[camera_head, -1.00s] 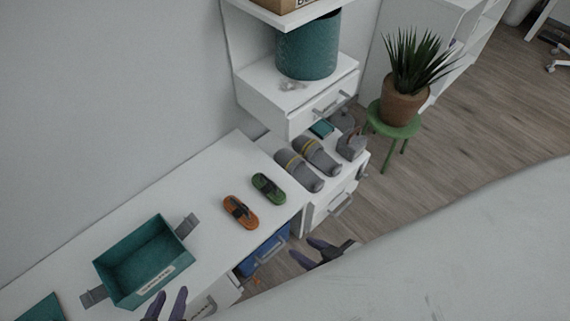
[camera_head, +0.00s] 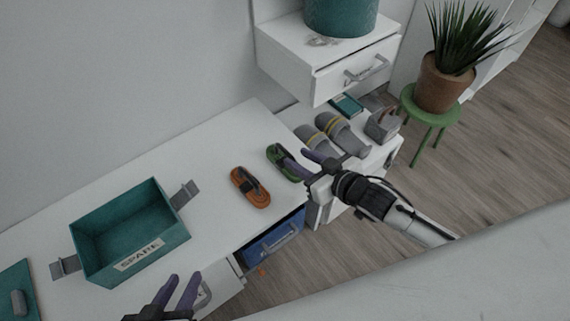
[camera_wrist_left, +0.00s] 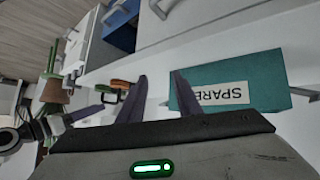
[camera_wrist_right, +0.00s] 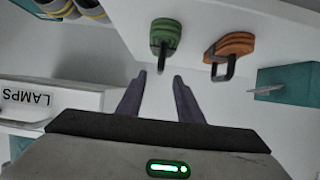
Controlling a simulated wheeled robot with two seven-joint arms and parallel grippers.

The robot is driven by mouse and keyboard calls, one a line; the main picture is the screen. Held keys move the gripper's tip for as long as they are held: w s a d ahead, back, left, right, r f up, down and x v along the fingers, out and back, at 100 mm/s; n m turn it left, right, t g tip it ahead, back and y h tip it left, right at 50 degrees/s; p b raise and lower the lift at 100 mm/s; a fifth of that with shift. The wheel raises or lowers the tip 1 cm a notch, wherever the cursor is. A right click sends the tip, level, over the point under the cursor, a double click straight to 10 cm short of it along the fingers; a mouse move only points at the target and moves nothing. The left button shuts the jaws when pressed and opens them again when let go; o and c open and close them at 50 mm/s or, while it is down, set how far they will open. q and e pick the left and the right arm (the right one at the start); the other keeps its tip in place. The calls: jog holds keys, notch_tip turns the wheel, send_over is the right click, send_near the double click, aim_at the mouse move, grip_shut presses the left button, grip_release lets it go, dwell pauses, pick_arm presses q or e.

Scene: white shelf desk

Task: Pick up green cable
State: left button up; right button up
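The green cable (camera_head: 289,161) is a small coiled bundle with a dark strap, lying on the white desk; it also shows in the right wrist view (camera_wrist_right: 165,36). My right gripper (camera_head: 311,163) is by its right side in the head view and covers part of it. In the right wrist view my right gripper (camera_wrist_right: 160,78) is open and empty, with the green cable ahead of its fingertips, apart from them. My left gripper (camera_head: 181,285) is open and empty at the desk's front edge, below the teal bin; it also shows in the left wrist view (camera_wrist_left: 160,78).
An orange cable (camera_head: 250,187) lies left of the green one. A teal bin marked SPARE (camera_head: 178,239) stands on the desk's left. Grey slippers (camera_head: 318,142) lie on the lower surface at right. A drawer unit (camera_head: 300,62) hangs above. Clear desk lies between bin and cables.

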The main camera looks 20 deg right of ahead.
aim_at(289, 154)
jog(key=b+x, duration=0.2)
jog(key=x, duration=0.3)
jog(key=shift+w+a+f, duration=0.15)
jog(key=shift+w+f, duration=0.05)
grip_shut()
